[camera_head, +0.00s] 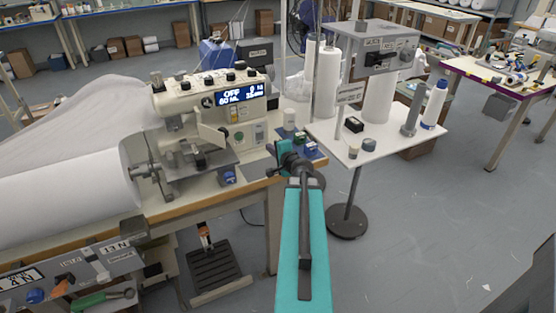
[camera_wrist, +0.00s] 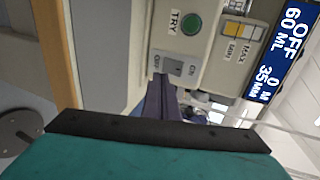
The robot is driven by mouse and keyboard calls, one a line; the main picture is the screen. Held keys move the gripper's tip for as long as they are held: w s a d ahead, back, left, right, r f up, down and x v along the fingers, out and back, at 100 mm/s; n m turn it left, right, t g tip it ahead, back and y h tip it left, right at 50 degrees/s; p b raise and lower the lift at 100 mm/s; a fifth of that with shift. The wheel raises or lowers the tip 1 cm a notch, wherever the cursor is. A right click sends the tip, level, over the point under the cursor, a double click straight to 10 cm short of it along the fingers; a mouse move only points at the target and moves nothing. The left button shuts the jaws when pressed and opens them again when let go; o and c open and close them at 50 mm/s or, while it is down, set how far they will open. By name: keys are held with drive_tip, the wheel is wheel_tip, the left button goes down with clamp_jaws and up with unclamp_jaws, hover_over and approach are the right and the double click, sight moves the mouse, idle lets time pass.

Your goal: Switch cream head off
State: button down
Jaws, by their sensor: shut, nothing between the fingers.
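The cream head (camera_head: 178,103) is a sewing machine head on the wooden-edged table (camera_head: 205,205), left of centre in the head view. Its blue display (camera_head: 240,95) reads OFF, and OFF also shows on the display (camera_wrist: 292,40) in the wrist view. In the wrist view, a grey rocker switch (camera_wrist: 174,68) marked ON and OFF sits below a green TRY button (camera_wrist: 191,24). My gripper (camera_wrist: 161,88) is shut and empty, its dark fingers just below the switch panel. I cannot tell whether they touch it. The rocker's tilt is unclear.
A yellow MIN/MAX control (camera_wrist: 238,31) sits beside the TRY button. A white roll (camera_head: 70,185) lies left of the head. A white stand table (camera_head: 400,140) with thread cones (camera_head: 328,82) and a grey box (camera_head: 382,50) stands right. Open floor lies at right.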

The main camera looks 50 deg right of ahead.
drive_tip(key=shift+s+a, duration=0.35)
drive_tip(key=shift+s, duration=0.45)
drive_tip(key=shift+s+r, duration=0.15)
drive_tip(key=shift+r, duration=0.1)
drive_tip(key=p+v, duration=0.2)
drive_tip(key=p, duration=0.2)
drive_tip(key=shift+s+a+f, duration=0.1)
drive_tip(key=shift+f, duration=0.1)
drive_tip(key=shift+s+p, duration=0.15)
drive_tip(key=shift+p, duration=0.45)
drive_tip(key=s+p, duration=0.1)
drive_tip(key=p, duration=0.3)
drive_tip(key=shift+s+a, duration=0.15)
drive_tip(key=shift+a, duration=0.2)
drive_tip(key=shift+s+a+p, duration=0.2)
drive_tip(key=shift+s+p, duration=0.15)
drive_tip(key=shift+p, duration=0.7)
drive_tip(key=shift+f, duration=0.1)
